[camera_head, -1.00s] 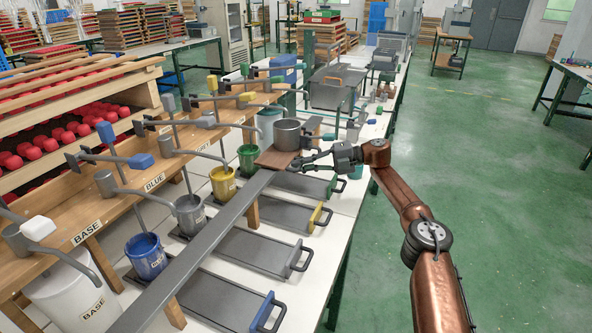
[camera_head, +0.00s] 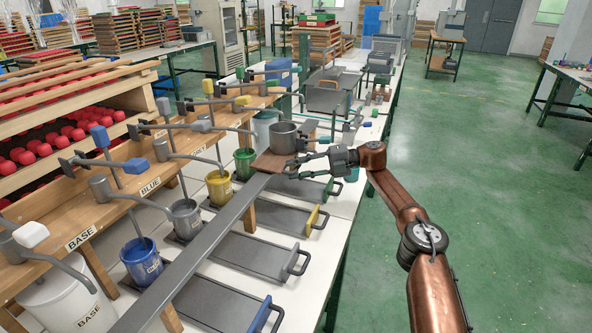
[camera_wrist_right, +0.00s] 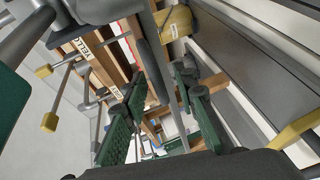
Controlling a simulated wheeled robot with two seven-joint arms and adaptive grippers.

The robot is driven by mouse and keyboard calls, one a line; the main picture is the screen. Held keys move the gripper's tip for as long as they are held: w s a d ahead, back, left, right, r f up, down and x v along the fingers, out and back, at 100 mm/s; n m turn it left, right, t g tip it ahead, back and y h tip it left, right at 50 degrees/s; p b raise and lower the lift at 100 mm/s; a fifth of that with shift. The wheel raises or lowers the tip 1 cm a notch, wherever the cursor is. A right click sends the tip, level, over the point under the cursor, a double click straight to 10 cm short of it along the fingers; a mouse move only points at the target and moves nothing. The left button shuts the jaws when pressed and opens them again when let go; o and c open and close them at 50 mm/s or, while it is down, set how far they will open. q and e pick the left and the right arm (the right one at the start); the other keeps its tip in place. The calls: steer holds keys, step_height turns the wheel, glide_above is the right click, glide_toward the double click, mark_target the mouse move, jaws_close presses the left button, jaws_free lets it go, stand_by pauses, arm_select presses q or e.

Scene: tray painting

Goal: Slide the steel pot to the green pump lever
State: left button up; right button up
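The steel pot (camera_head: 283,135) stands upright on a brown wooden board (camera_head: 270,164) at the far part of the long grey rail (camera_head: 215,236). The green pump lever, with a green block (camera_head: 272,83) on its handle, is on the shelf behind the pot, up and left. The green pail (camera_head: 245,162) stands left of the board. My right gripper (camera_head: 291,170) is at the near right edge of the board, below the pot. In the right wrist view its green finger pads (camera_wrist_right: 162,125) stand apart, with nothing clearly held between them. The pot is not identifiable there. My left gripper is not in view.
Yellow (camera_head: 219,187), grey (camera_head: 187,217) and blue (camera_head: 142,260) pails stand left of the rail, under levers with coloured blocks. Grey trays (camera_head: 262,253) with handles lie right of the rail. Open green floor (camera_head: 500,200) lies right of the bench.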

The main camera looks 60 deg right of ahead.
steer(key=v, duration=0.7)
steer(key=shift+s, duration=0.2)
steer(key=shift+d, duration=0.1)
stand_by(0.3)
